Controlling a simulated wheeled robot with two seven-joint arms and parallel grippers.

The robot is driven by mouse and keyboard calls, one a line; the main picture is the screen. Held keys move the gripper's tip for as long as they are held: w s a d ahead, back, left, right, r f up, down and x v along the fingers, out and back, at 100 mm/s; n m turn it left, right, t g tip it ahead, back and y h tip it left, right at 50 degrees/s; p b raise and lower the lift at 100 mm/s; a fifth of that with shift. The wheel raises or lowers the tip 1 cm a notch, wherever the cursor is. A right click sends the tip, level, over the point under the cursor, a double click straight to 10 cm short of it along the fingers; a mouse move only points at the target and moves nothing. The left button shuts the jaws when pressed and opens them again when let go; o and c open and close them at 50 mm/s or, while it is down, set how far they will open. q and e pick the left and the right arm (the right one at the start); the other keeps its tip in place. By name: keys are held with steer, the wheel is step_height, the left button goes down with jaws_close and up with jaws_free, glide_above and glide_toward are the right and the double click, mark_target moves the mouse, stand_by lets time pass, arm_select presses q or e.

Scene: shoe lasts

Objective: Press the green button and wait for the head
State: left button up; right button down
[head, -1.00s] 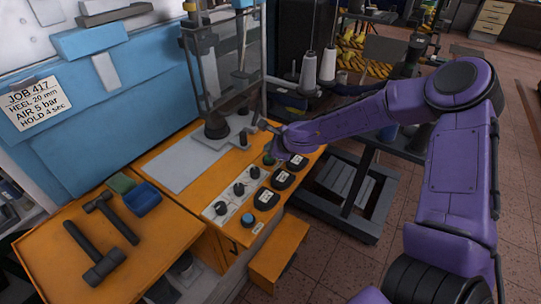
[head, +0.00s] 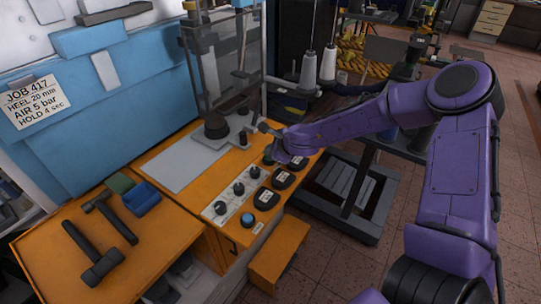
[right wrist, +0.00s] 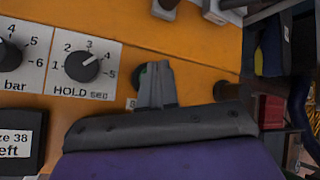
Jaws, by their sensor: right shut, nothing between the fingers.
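The green button (right wrist: 142,76) shows in the right wrist view as a dark round button with a green patch, largely hidden behind my fingers. In the head view it is a dark greenish spot (head: 268,159) on the orange press table. My right gripper (right wrist: 157,68) is shut and empty, its grey fingertips at the button's right side in the picture. I cannot tell whether they touch it. In the head view the right gripper (head: 272,152) is over the table's right edge. The press head is not clearly distinguishable within the frame. My left gripper is not in view.
Dials (head: 239,188) on a white panel and black labelled blocks (head: 265,199) lie close to the gripper. The dark press post (head: 215,127) stands behind. Hammers (head: 102,268) and a blue bin (head: 142,198) are at left.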

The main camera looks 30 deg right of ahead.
steer(key=shift+f+b, duration=0.35)
steer(key=shift+f, duration=0.15)
steer(key=shift+r, duration=0.15)
stand_by(0.4)
steer(key=shift+r+p, duration=0.8)
steer(key=shift+p, duration=0.2)
step_height(320, 180, up, 5)
steer(key=p, duration=0.5)
steer(key=shift+r, duration=0.15)
steer(key=shift+s+d, duration=0.1)
